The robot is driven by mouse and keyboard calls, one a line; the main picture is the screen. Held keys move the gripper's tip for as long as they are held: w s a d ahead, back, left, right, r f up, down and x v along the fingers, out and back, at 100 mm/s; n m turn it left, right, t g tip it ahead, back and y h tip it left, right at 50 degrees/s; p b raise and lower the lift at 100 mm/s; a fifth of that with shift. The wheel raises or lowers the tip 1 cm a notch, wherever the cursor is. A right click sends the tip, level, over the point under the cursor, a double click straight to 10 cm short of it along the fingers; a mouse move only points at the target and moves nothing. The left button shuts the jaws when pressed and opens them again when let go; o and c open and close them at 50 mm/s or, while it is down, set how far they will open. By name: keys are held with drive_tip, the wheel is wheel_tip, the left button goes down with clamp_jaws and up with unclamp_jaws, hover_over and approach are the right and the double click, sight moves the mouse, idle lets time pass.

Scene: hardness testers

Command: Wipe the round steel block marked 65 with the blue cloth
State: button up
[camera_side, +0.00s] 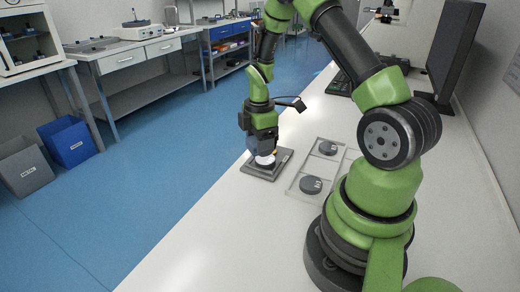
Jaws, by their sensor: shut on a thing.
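My gripper (262,152) points down over a dark square plate (255,174) near the left edge of the white bench. It is shut on the blue cloth (251,143), which shows as a small blue patch at the fingers. A pale round shape (265,160) lies right under the fingers, on the plate; whether they touch cannot be told. Two dark round blocks sit in a pale divided tray to the right: a rear block (327,148) and a front block (311,185). Their marks are too small to read, so I cannot tell which block is 65.
The tray (293,187) stands between the plate and my base. A monitor (455,50) and a keyboard (340,84) are at the back right. The front left of the bench is clear. Blue and grey bins (70,143) stand on the floor at left.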

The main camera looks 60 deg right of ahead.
drive_tip(key=shift+r, duration=2)
